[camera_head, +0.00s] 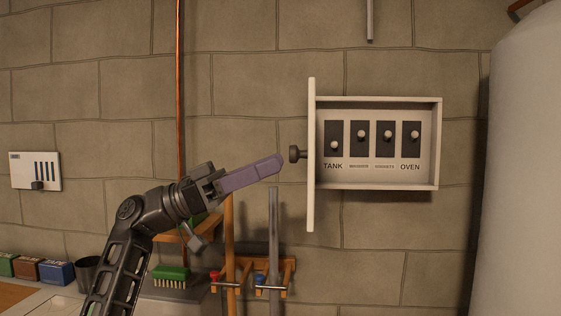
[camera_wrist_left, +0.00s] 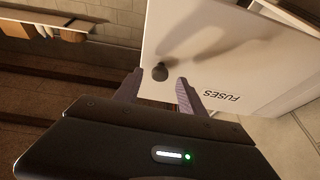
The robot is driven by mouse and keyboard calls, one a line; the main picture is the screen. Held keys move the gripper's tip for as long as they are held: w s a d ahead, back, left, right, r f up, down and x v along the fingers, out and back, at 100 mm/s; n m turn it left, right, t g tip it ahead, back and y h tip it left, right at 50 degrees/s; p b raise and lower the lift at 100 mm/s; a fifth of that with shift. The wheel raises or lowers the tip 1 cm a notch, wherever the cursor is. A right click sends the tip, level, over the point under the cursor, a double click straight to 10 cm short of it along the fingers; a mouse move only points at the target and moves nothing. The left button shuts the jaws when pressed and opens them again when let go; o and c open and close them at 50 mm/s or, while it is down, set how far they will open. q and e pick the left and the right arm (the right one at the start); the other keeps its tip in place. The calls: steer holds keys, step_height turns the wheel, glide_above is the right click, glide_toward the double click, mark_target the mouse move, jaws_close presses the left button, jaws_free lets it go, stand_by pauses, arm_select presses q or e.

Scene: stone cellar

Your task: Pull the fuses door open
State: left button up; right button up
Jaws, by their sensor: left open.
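The fuse box (camera_head: 438,150) is on the stone wall, with its switches, labelled TANK and OVEN among others, exposed. The white fuses door (camera_head: 311,205) stands swung out at the box's left side, seen nearly edge-on. Its dark round knob (camera_head: 295,153) points left. My left gripper (camera_head: 278,163) is open just left of the knob. In the left wrist view the door face (camera_wrist_left: 205,45) shows FUSES upside down, and the knob (camera_wrist_left: 160,72) appears between the two open fingertips (camera_wrist_left: 158,80), apparently not gripped. My right gripper is not in view.
A large pale tank (camera_head: 525,170) stands at the right. A green brush (camera_head: 170,273) and small boxes (camera_head: 57,273) lie at lower left. A small panel (camera_head: 35,171) hangs at left.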

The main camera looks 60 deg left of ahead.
arm_select(q)
steer(key=v, duration=0.4)
steer(key=shift+s+a, duration=0.15)
steer(key=shift+s, duration=0.05)
stand_by(0.5)
